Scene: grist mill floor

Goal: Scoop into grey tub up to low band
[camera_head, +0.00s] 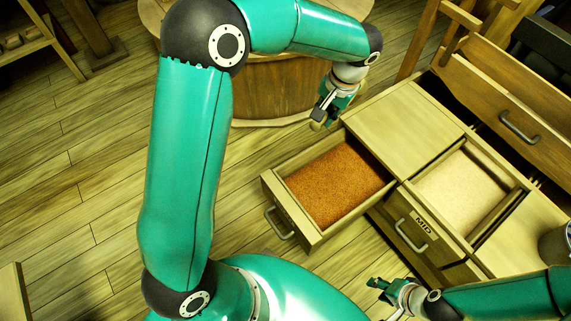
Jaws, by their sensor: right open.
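An open drawer (306,233) holds orange-brown grain (338,183). A second open drawer (438,238), marked MID, holds pale meal (461,187). A grey round vessel (552,243), perhaps the grey tub, is cut off at the right edge; its band and contents do not show. I see no scoop. My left gripper (325,117) hangs above the floor near the back corner of the orange-brown grain drawer; its fingers are small and dark. My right gripper (376,290) is open at the bottom, in front of the MID drawer, with nothing seen in it.
A round wooden tub-like stand (270,95) is at the top middle. The wooden cabinet top (405,125) behind the drawers is bare. A tilted wooden panel with a handle (505,100) stands at the upper right. Shelves (25,45) are at the upper left. Plank floor (75,180) is clear on the left.

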